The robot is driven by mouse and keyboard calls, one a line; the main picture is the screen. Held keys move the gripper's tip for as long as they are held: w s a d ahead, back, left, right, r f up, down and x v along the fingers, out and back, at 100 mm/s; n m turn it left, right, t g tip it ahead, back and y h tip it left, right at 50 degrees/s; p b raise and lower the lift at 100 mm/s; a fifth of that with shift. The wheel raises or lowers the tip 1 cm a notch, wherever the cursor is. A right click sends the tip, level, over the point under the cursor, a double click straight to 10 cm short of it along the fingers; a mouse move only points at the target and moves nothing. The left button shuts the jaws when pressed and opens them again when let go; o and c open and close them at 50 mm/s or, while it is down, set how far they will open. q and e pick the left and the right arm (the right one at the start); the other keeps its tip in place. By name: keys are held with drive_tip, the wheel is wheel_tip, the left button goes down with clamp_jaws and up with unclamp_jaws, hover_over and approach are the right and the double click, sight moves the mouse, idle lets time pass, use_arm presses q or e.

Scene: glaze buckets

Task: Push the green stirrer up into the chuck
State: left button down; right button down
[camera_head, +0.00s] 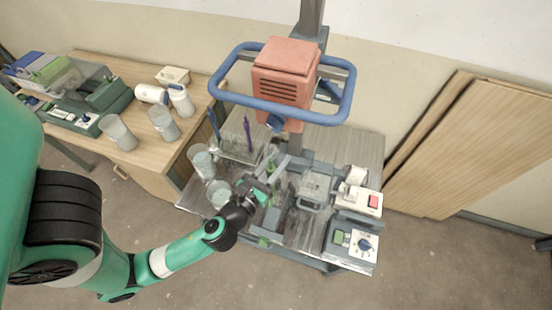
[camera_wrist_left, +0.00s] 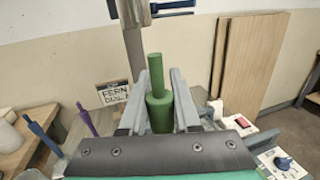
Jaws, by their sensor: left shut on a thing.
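My left gripper (camera_head: 270,167) is over the work stand, below and in front of the red motor head (camera_head: 285,75). It is shut on the green stirrer (camera_wrist_left: 158,108), which stands upright between the two fingers in the left wrist view, its thin shaft pointing up. The left gripper's fingers (camera_wrist_left: 160,78) flank the stirrer's thicker green part. The stirrer's lower end is hidden by the gripper body. I cannot make out the chuck clearly in either view. My right gripper is not in view.
A blue guard ring (camera_head: 231,97) surrounds the motor head. Clear buckets (camera_head: 203,160) stand left of the gripper, near a blue and a purple stirrer (camera_head: 247,133). A control box with a dial (camera_head: 351,245) is at the right. A wooden bench (camera_head: 150,65) is at the left.

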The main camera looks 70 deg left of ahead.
use_arm(q)
drive_tip(key=w+a+p, duration=0.3)
drive_tip(key=w+a, duration=0.3)
drive_tip(key=a, duration=0.2)
drive_tip(key=shift+w+a, duration=0.15)
drive_tip(key=shift+w, duration=0.05)
drive_tip(key=shift+p, duration=0.8)
idle(2.5)
drive_tip(key=shift+r+p, duration=1.55)
drive_tip(key=shift+p, duration=0.2)
idle(2.0)
